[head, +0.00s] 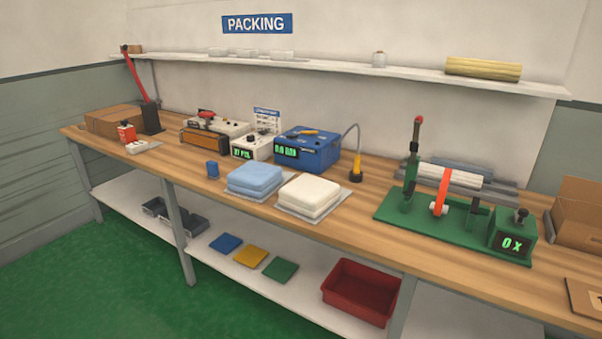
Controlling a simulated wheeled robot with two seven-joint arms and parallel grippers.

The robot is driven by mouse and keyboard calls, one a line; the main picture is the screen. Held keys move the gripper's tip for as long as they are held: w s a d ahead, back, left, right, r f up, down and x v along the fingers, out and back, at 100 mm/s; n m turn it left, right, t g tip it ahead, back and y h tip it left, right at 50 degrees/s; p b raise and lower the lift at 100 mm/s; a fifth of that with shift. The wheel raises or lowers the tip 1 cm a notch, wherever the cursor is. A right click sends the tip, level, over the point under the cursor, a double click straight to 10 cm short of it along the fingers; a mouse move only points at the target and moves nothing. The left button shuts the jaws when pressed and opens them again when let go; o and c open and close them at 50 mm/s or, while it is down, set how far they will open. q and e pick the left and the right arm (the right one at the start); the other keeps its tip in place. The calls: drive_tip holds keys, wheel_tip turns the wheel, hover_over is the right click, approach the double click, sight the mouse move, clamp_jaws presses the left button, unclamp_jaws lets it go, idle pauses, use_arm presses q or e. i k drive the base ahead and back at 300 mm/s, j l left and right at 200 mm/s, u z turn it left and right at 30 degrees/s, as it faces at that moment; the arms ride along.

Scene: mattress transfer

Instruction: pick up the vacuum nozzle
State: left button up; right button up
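The vacuum nozzle (355,175) appears to be the small dark piece with a yellow band standing on the wooden workbench. A thin grey hose (357,138) arches up from it, close to the right of a blue machine (308,150) with a green lit display. The nozzle stands upright, behind the white folded mattress (309,194). A light blue folded mattress (255,180) lies to the left of the white one, each on a clear or grey sheet. Neither of my grippers is in view.
The workbench (370,228) has bare wood along its front edge. A green press-like rig (440,232) with an orange lever stands right of the nozzle. A red bin (361,292) sits on the lower shelf.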

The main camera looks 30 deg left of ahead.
sight(356, 159)
drive_tip(key=j+z, duration=0.4)
drive_tip(key=j, duration=1.35)
